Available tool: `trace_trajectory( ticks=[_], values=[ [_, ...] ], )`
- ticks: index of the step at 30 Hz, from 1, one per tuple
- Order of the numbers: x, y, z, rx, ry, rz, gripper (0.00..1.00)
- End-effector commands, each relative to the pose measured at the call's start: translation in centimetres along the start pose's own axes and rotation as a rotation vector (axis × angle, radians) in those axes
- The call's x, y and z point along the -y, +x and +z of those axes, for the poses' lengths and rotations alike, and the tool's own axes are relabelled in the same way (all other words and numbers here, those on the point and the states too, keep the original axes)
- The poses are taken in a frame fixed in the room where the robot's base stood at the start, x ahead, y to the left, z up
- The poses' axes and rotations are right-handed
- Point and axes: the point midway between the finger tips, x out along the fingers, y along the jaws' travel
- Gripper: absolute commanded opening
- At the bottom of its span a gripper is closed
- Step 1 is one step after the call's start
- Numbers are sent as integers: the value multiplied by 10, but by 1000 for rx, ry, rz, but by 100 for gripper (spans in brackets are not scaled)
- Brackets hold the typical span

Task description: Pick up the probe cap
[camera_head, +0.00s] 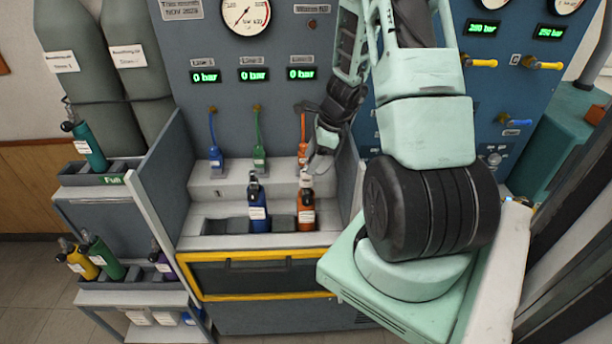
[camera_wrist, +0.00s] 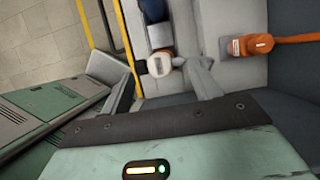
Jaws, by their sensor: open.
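An orange bottle (camera_head: 306,215) stands in the bench tray, with a pale round cap-like piece (camera_head: 306,181) on top. In the wrist view this pale round piece (camera_wrist: 160,64) faces the camera. I cannot tell for certain that it is the probe cap. My gripper (camera_head: 318,160) is above and slightly right of the bottle in the head view. In the wrist view my gripper (camera_wrist: 167,84) is open, its fingers apart on either side below the pale piece, with nothing held. An orange hose fitting (camera_wrist: 258,45) lies to the right.
A blue bottle (camera_head: 259,212) stands left of the orange one. Blue (camera_head: 215,155), green (camera_head: 259,152) and orange (camera_head: 303,150) hose fittings sit on the ledge behind. A grey side wall (camera_head: 349,185) bounds the tray on the right. A yellow-edged drawer (camera_head: 258,279) is below.

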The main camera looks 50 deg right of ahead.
Motion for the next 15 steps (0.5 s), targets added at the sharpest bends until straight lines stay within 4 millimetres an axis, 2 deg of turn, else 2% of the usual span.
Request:
trace_trajectory(
  ticks=[5,15],
  values=[
    [-1,10,-1,0,1,2,62],
    [-2,51,-6,1,1,1,62]
  ],
)
